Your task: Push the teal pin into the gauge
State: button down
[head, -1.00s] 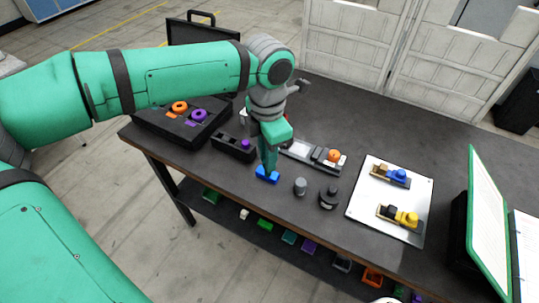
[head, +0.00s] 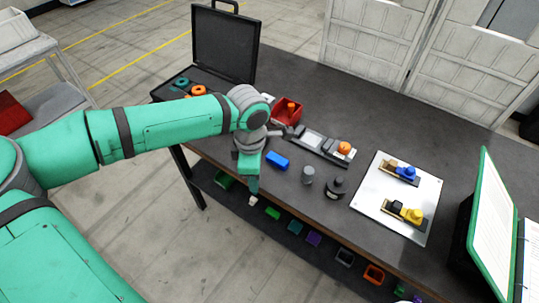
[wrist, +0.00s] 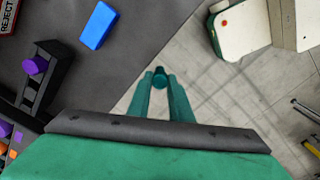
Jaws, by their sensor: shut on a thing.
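My gripper (wrist: 160,90) is shut on the teal pin (wrist: 160,76), which shows end-on between the fingertips in the wrist view. In the head view my gripper (head: 252,190) points down just off the table's front edge, and the pin cannot be made out there. A black slotted block (wrist: 46,84) with a purple pin (wrist: 36,66) in it stands at the left of the wrist view, apart from my gripper. It looks like the gauge, but I cannot be sure. My arm hides it in the head view.
A blue block (head: 278,160) lies near the table's front edge. A grey cylinder (head: 307,175), a black knob (head: 336,187) and a device with an orange knob (head: 344,148) stand to the right. A red bin (head: 287,108) and open black case (head: 225,45) are behind.

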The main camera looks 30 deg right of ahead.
jog(key=w+a+f+m, duration=0.3)
jog(key=a+f, duration=0.3)
jog(key=f, duration=0.3)
jog(key=w+a+f+m, duration=0.3)
jog(key=a+f+m, duration=0.1)
jog(key=a+f, duration=0.3)
jog(key=w+a+f+m, duration=0.4)
jog(key=a+f, duration=0.3)
jog(key=f, duration=0.5)
jog(key=shift+d, duration=0.1)
